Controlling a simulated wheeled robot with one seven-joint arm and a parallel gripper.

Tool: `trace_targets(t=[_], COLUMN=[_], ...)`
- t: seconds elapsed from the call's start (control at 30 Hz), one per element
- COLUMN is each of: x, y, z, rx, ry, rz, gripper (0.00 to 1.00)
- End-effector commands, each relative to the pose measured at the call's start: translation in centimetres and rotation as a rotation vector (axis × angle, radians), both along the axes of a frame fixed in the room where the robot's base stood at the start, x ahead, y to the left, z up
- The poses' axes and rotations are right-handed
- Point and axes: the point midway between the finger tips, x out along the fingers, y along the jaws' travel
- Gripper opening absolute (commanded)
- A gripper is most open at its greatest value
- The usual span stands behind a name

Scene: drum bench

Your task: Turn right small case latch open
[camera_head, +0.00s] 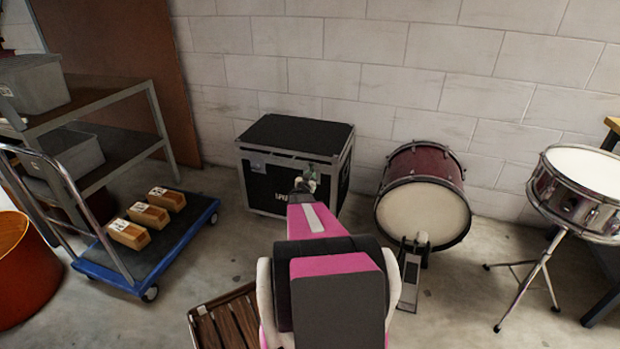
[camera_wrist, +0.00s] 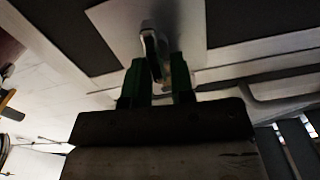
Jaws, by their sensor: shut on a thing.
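The black case (camera_head: 292,137) with silver edges stands on the floor against the wall, lid down. My arm reaches to its front, and my gripper (camera_head: 308,178) is at the right part of the front, just below the lid seam. In the wrist view a metal latch (camera_wrist: 152,45) stands out from a light plate (camera_wrist: 112,22) on the case. The green fingers of my gripper (camera_wrist: 157,80) are shut on the latch, one on each side. My arm hides part of the case front in the head view, and the latch is too small to make out there.
A red bass drum (camera_head: 424,205) with a pedal (camera_head: 413,270) stands right of the case. A snare drum (camera_head: 575,190) on a stand is further right. A blue trolley (camera_head: 180,248) with several wooden blocks stands left. A slatted wooden crate (camera_head: 225,322) is at the front.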

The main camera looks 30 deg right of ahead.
Motion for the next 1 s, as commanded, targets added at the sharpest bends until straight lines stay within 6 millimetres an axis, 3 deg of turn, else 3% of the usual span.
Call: trace_targets(t=[1.0], x=[-1.2], y=[-1.0], z=[-1.1], rx=[0.608], ry=[-0.709], rz=[0.000], gripper=[0.00])
